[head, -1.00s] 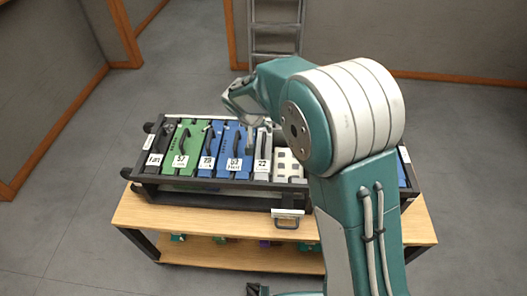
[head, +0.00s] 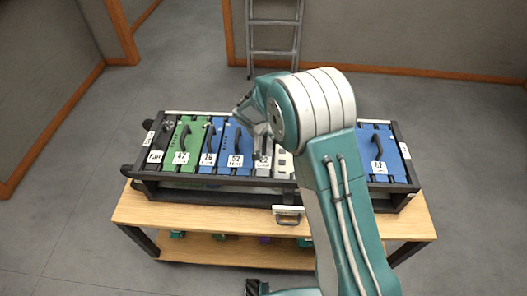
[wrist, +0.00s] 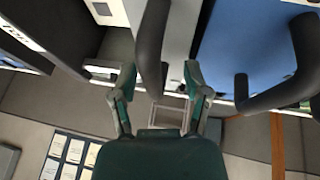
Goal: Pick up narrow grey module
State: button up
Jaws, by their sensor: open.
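The narrow grey module (head: 264,165) stands upright in the rack between a blue module and a pale one; my arm partly hides it in the head view. In the wrist view its light grey face (wrist: 178,25) carries a dark curved handle (wrist: 151,45). My gripper (wrist: 159,76) is open, and the lower part of the handle shows between its two fingertips. I see no clear contact, and the depth between fingers and handle is hard to tell. In the head view my gripper is just above this module, its fingertips mostly hidden.
A blue module (head: 233,145), which also shows in the wrist view (wrist: 245,45), stands directly beside the grey one. A green module (head: 185,145) is farther left. Another blue module (head: 377,150) is at the rack's right end. The black rack (head: 225,182) rests on a wooden table (head: 190,215).

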jog(key=shift+d, duration=0.3)
grip_shut()
jog(key=shift+r, duration=0.1)
jog(key=shift+a+r, duration=0.1)
jog(key=shift+a, duration=0.05)
notch_tip(320, 180, up, 16)
dwell(0.7)
